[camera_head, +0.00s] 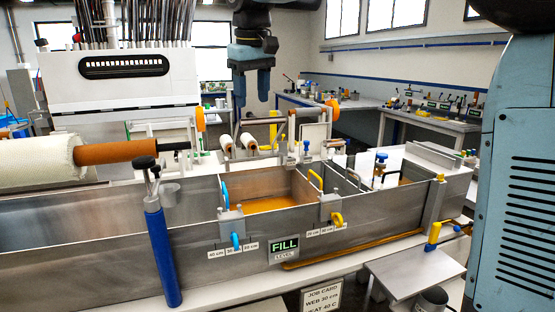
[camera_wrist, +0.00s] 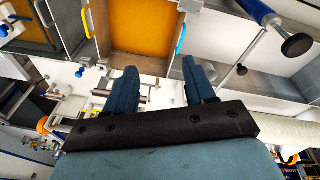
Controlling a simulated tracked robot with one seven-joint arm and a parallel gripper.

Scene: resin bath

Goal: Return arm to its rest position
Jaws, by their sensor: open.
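My gripper (camera_head: 252,92) hangs from the arm at the top middle of the head view, fingers pointing down, above and behind the steel bath (camera_head: 110,240). In the wrist view my gripper (camera_wrist: 159,68) shows two dark blue fingers spread apart with nothing between them. The bath holds amber resin (camera_head: 275,204) in its middle compartment; this resin also shows at the top of the wrist view (camera_wrist: 150,28). No contact between the fingers and anything else is visible.
A white roll on an orange core (camera_head: 115,153) lies at the left. A blue post with a black knob (camera_head: 163,255) stands at the bath's front. Yellow handles (camera_head: 316,180) and a blue handle (camera_head: 225,193) rise from the bath. Rollers with orange ends (camera_head: 333,110) stand behind it.

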